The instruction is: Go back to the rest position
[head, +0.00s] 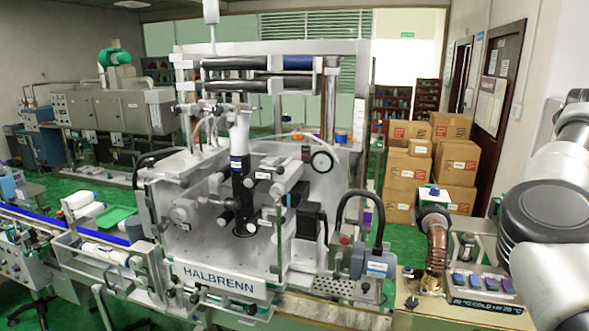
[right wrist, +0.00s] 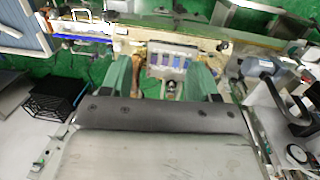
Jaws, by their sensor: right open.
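My right gripper (right wrist: 160,70) shows in the right wrist view with its two green fingers spread wide apart. Nothing is held between them. Beyond the gap is a rack with several blue pieces (right wrist: 168,60), apart from the fingers as far as I can tell. My left arm and gripper are in neither view. The sleeve applicator marked HALBRENN (head: 218,279) stands in the middle of the head view.
A bench unit (head: 462,318) with a temperature label, several blue and purple blocks (head: 484,281) and a brown corrugated hose (head: 436,250) stands beside my right arm. A conveyor (head: 100,232) runs at the left. Cardboard boxes (head: 407,180) are stacked behind. A black crate (right wrist: 55,95) shows at left in the wrist view.

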